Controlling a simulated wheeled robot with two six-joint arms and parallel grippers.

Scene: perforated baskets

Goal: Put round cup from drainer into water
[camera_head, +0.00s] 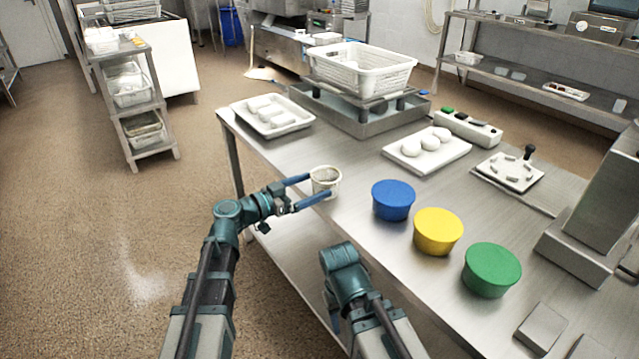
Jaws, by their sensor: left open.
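A small white round cup (325,181) stands upright on the steel table near its left front edge. My left gripper (317,187) is open at the cup, with one blue finger by its far left side and the other by its near side. I cannot tell whether the fingers touch it. A white perforated basket (361,73), perhaps the drainer, sits raised over a grey metal basin (345,117) at the back of the table.
Blue (393,200), yellow (438,231) and green (491,269) round tubs stand in a row right of the cup. A white tray (272,117) lies at the back left, and a white board (427,151) with white lumps at the right. The table between them is clear.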

